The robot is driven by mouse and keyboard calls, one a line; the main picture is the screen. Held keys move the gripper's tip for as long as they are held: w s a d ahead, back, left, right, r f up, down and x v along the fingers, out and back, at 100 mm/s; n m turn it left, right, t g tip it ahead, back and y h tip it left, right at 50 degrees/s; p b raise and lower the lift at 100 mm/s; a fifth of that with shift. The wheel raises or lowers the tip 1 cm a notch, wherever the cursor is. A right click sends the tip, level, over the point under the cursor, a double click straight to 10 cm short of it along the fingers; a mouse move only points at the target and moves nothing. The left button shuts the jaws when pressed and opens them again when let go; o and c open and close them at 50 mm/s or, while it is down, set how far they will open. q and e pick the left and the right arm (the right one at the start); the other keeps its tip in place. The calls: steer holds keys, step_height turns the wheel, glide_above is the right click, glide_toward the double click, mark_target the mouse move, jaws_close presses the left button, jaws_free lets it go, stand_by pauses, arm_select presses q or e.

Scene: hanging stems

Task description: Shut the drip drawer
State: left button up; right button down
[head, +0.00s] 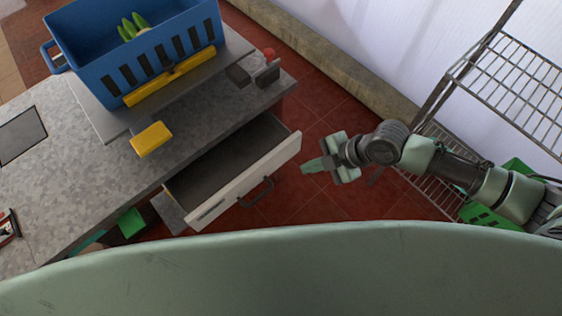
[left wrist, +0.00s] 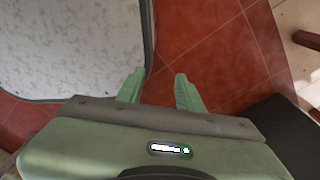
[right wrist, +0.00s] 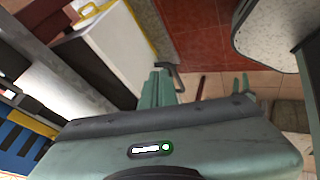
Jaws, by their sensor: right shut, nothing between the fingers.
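The drip drawer stands pulled out from the grey counter, its grey inside (head: 228,160) bare in the head view. Its pale front (head: 250,176) carries a dark bar handle (head: 257,193). My right gripper (head: 308,166) is shut and empty, just right of the drawer front's far end, with a small gap in the head view. In the right wrist view, the shut fingers (right wrist: 157,88) appear close to the pale drawer front (right wrist: 118,45) and handle (right wrist: 176,80); contact cannot be told. My left gripper (left wrist: 158,88) is open and empty above the red floor, outside the head view.
On the counter (head: 60,190) stand a blue crate (head: 170,55) with green stems, a yellow block (head: 151,139) and a small dark fixture (head: 267,73). A wire rack (head: 510,90) stands at right. Red floor (head: 335,200) lies free before the drawer.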

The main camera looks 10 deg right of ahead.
steer(key=s+n, duration=0.1)
steer(key=p, duration=0.1)
glide_toward(266, 174)
step_height(266, 174, down, 3)
steer(key=s, duration=0.2)
steer(key=shift+g, duration=0.3)
steer(key=shift+w+a+f+p, duration=0.2)
steer(key=shift+w+a+p, duration=0.2)
steer(key=shift+w+a, duration=0.35)
steer(key=shift+w+a+f+p, duration=0.2)
steer(key=shift+w+a+p, duration=0.15)
steer(key=shift+w+a, duration=0.35)
steer(key=shift+w+d, duration=0.1)
